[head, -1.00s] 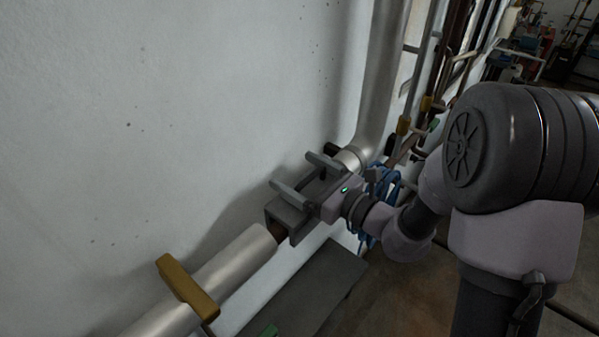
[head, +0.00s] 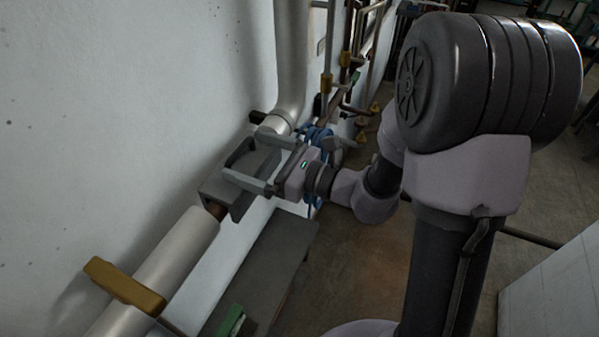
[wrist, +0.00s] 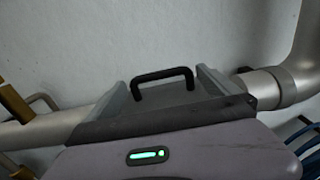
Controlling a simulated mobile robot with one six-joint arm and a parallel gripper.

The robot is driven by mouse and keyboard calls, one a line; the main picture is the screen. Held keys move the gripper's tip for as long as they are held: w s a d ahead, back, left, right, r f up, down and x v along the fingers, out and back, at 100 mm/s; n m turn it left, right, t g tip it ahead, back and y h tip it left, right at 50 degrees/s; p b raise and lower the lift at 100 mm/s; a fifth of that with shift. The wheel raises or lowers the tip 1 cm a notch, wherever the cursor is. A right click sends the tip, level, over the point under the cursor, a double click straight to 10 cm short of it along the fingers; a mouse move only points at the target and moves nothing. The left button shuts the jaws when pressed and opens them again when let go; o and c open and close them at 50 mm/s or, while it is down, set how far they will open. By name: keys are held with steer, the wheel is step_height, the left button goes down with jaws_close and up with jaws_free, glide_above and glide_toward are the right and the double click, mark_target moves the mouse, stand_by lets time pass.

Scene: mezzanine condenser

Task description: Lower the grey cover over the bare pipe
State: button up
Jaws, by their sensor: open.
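The grey cover (head: 240,207) is a box-like shell lying over the pipe along the wall. Brown bare pipe (head: 217,211) shows at its near end; the cover hides the middle. I cannot tell whether it is fully seated. In the wrist view the cover (wrist: 180,97) has a black arched handle (wrist: 162,74) on top. My gripper (head: 242,156) is open at the cover's top, reaching from the right. In the wrist view the handle stands between the two grey fingers, with visible space on both sides; the fingers do not grip it.
At the far end a pale pipe (head: 291,65) bends upward. Blue coiled hose (head: 318,140) hangs behind my gripper. A dark bench-like surface (head: 262,265) lies below.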

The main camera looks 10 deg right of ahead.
steer(key=b+v, duration=0.1)
steer(key=v, duration=1)
steer(key=shift+s+d+b, duration=0.15)
steer(key=shift+s+b, duration=0.05)
steer(key=shift+b, duration=0.1)
